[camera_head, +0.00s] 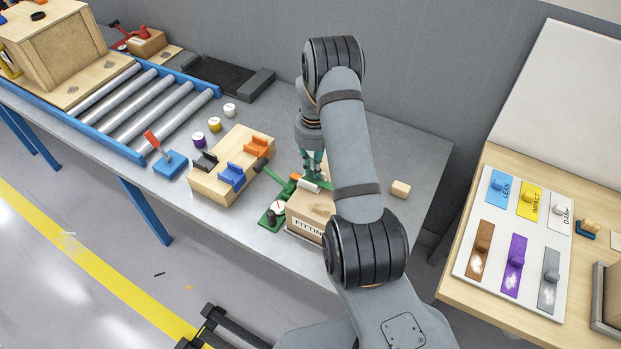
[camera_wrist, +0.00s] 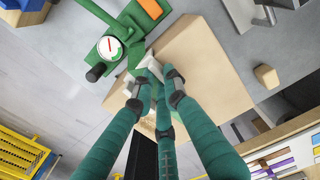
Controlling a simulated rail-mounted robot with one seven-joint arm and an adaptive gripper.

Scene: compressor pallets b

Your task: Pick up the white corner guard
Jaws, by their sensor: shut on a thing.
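The white corner guard (camera_head: 309,185) is at the top edge of a cardboard box (camera_head: 298,222) in the head view. In the wrist view it shows as a small pale piece (camera_wrist: 152,61) at the box's edge (camera_wrist: 205,65), between the fingertips. My gripper (camera_head: 315,166) has teal fingers and reaches down to the box top. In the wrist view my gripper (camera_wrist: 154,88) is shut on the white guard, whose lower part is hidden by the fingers. I cannot tell whether the guard still touches the box.
A green strap tool with a gauge (camera_head: 277,208) stands against the box. A wooden rack (camera_head: 210,188) to the left holds orange, blue and black guards. A small wooden block (camera_head: 401,189) lies to the right. The bench's right end is mostly clear.

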